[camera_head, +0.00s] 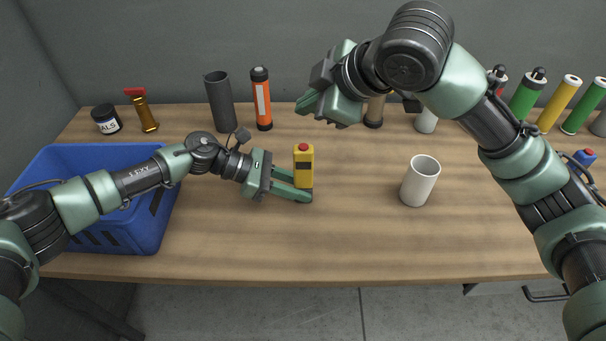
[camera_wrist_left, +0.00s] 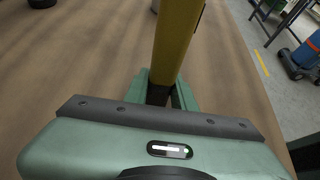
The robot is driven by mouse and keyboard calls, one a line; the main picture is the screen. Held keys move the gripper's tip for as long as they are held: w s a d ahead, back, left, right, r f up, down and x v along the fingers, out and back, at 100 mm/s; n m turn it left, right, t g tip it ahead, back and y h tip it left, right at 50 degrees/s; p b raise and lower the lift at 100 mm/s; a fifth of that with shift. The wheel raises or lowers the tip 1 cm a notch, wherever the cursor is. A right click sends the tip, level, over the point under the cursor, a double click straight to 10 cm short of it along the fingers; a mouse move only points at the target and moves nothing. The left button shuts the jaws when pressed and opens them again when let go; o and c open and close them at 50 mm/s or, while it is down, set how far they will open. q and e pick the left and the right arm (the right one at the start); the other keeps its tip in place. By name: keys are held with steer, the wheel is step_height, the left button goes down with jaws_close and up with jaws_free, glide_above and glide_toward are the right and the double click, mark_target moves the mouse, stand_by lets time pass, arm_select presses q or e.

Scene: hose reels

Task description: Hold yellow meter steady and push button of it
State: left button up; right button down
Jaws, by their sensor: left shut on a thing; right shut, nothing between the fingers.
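The yellow meter (camera_head: 304,169) stands upright near the middle of the table, with a dark display on its face and a red button (camera_head: 303,146) on top. My left gripper (camera_head: 305,190) is shut on its lower part, coming in from the left. In the left wrist view the yellow meter (camera_wrist_left: 176,45) rises from between the green fingers (camera_wrist_left: 160,95); its top is out of that view. My right gripper (camera_head: 309,104) is shut and empty, raised above the back of the table, up and to the right of the meter and apart from it.
A white cup (camera_head: 420,181) stands right of the meter. A blue crate (camera_head: 150,228) is at the left under my left arm. An orange flashlight (camera_head: 262,98), a dark grey cylinder (camera_head: 219,101) and several bottles line the back. The front middle is clear.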

arm_select(q)
steer(key=o, duration=1.1)
steer(key=shift+c, duration=0.2)
steer(key=v, duration=1.2)
steer(key=shift+f, duration=0.1)
